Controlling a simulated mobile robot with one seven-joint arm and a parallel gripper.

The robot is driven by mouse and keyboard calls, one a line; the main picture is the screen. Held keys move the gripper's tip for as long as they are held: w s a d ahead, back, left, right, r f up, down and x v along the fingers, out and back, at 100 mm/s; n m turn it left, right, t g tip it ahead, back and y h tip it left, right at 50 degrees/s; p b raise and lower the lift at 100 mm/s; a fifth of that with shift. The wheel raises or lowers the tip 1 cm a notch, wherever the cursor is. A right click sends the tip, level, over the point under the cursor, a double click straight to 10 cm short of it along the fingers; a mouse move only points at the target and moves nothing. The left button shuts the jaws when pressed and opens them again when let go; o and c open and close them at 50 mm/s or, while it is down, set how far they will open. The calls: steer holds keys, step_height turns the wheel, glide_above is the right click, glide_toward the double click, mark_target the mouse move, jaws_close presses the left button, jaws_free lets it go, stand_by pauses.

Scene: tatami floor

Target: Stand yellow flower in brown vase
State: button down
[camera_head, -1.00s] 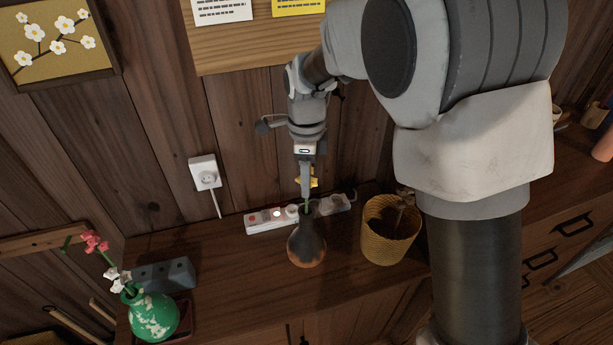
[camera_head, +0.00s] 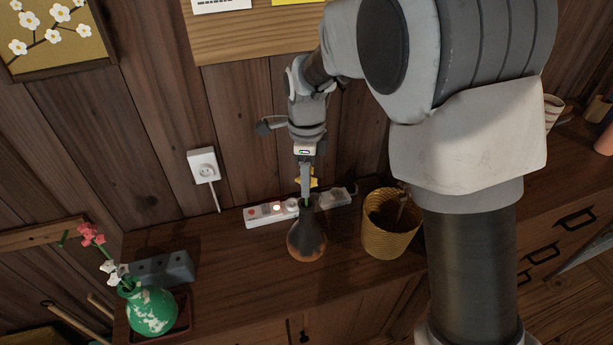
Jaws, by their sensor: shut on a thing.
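The yellow flower (camera_head: 313,182) is in my gripper (camera_head: 306,188), which is shut on it. The flower shows as a small yellow patch beside the fingers, right above the brown vase. The brown vase (camera_head: 306,241) stands upright on the wooden cabinet top, dark with an orange-brown lower part and a narrow neck. The fingers reach down to just above the vase mouth and hide part of the flower. The lower stem appears to be inside the neck, but how deep I cannot tell.
A white power strip (camera_head: 265,214) lies behind the vase. A yellow woven basket (camera_head: 389,238) stands to the right. A green vase (camera_head: 152,311) with red and white flowers and a grey block (camera_head: 162,270) are at the left. The cabinet top (camera_head: 235,275) is clear left of the brown vase.

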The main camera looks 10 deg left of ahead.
steer(key=shift+f+b, duration=0.4)
steer(key=shift+f, duration=0.3)
steer(key=shift+c, duration=1)
jaws_free()
steer(key=shift+o, duration=1)
step_height(320, 180, up, 17)
steer(key=p, duration=0.2)
steer(key=shift+r, duration=0.2)
